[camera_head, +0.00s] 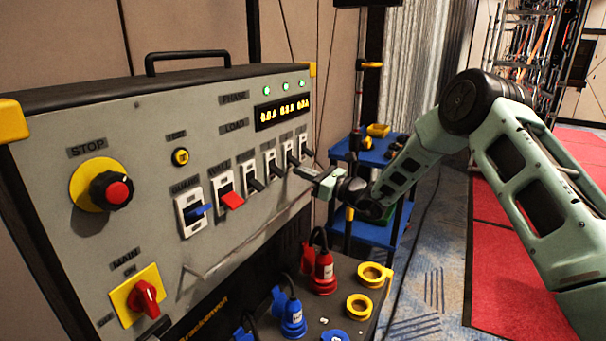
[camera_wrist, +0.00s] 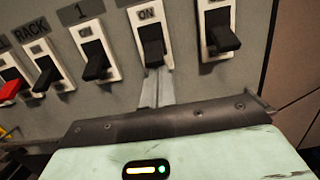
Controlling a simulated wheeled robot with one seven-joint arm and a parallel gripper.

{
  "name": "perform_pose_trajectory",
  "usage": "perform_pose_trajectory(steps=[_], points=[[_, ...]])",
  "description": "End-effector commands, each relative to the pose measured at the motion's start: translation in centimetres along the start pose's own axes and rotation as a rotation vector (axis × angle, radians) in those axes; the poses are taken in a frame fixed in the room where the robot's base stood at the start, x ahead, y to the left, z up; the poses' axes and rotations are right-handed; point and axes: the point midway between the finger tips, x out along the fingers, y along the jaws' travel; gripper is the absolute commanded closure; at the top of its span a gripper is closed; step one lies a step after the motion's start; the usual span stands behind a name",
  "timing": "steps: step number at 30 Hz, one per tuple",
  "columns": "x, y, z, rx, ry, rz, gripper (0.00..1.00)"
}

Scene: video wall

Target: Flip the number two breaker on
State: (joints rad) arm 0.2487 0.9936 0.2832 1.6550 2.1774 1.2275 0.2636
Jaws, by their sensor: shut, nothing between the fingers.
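The number two breaker (camera_wrist: 152,48) is the black-levered switch just right of the one labelled 1 in the wrist view. "ON" shows above its lever, which hangs down and outward; its number is not readable. My gripper (camera_wrist: 158,82) is shut and empty, its narrow grey fingers just below this lever. I cannot tell whether they touch it. In the head view my gripper (camera_head: 308,172) is at the right end of the breaker row, in front of the grey panel (camera_head: 150,140).
Breaker 1 (camera_wrist: 96,62) and the rightmost breaker (camera_wrist: 222,38) flank it closely. Red (camera_head: 231,200) and blue (camera_head: 199,211) levers are farther left. Below stands a ledge with a red plug (camera_head: 323,272) and blue plug (camera_head: 292,318). A blue shelf cart (camera_head: 370,160) stands behind my gripper.

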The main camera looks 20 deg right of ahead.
Motion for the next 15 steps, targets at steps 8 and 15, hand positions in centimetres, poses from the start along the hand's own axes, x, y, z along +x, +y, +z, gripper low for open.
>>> perform_pose_trajectory(steps=[8,15], points=[[-0.09,-0.03,0.43,-0.002,0.032,0.0,1.0],[-0.2,-0.02,0.48,0.0,0.071,0.0,1.0]])
